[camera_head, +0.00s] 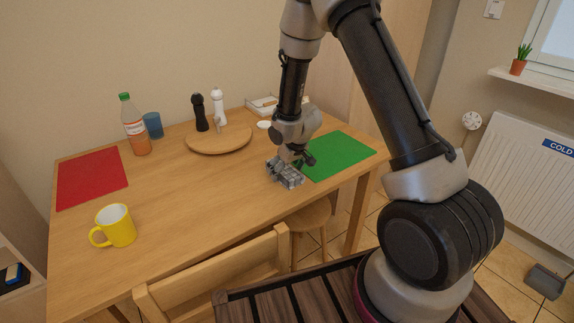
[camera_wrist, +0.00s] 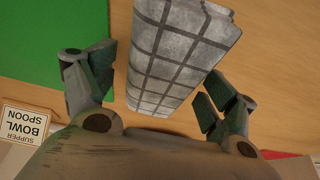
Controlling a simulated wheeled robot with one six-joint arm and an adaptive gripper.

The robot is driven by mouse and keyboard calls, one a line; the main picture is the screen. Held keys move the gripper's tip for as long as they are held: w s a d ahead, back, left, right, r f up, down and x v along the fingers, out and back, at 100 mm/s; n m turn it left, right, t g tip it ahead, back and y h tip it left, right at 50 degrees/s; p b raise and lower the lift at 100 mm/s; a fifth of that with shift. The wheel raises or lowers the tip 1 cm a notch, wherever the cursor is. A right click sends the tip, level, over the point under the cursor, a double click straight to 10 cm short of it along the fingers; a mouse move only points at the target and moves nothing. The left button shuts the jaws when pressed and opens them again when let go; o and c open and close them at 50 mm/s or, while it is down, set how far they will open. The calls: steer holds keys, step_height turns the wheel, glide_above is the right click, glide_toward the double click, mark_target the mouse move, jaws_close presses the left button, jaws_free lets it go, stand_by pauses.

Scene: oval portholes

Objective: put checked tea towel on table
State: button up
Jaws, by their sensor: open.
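The checked tea towel (camera_head: 285,173) is a grey folded bundle with dark lines. It rests on the wooden table (camera_head: 200,210), beside the left edge of the green mat (camera_head: 338,155). In the wrist view the tea towel (camera_wrist: 178,55) lies between the fingers, with a gap visible on the right side. My gripper (camera_head: 292,160) is open, just over the towel and pointing down; it also shows in the wrist view (camera_wrist: 152,92). Whether the fingers touch the towel cannot be told.
A round board (camera_head: 218,141) with dark and white mills (camera_head: 200,112) stands behind. A bottle (camera_head: 134,124), blue cup (camera_head: 153,125), red mat (camera_head: 91,177) and yellow mug (camera_head: 115,225) are on the left. A chair (camera_head: 220,272) stands in front. The table's middle is clear.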

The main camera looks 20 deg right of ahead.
steer(key=v, duration=1.2)
steer(key=s+d+r+m+h, duration=0.1)
steer(key=s+d+r, duration=0.25)
steer(key=r, duration=0.25)
steer(key=s+d+r+m+t+h, duration=0.1)
steer(key=s+d+r+h, duration=0.15)
steer(key=d+r, duration=0.3)
steer(key=s+d+r+m+h, duration=0.1)
steer(key=s+d+r, duration=0.3)
steer(key=r, duration=0.3)
steer(key=s+a+r+y, duration=0.1)
steer(key=s+r, duration=0.1)
steer(key=s, duration=0.7)
steer(key=s+a+r+g+y, duration=0.1)
steer(key=s+y, duration=0.1)
steer(key=s, duration=0.8)
steer(key=shift+s+r+m, duration=0.2)
steer(key=shift+r+m, duration=0.1)
steer(key=shift+r, duration=0.1)
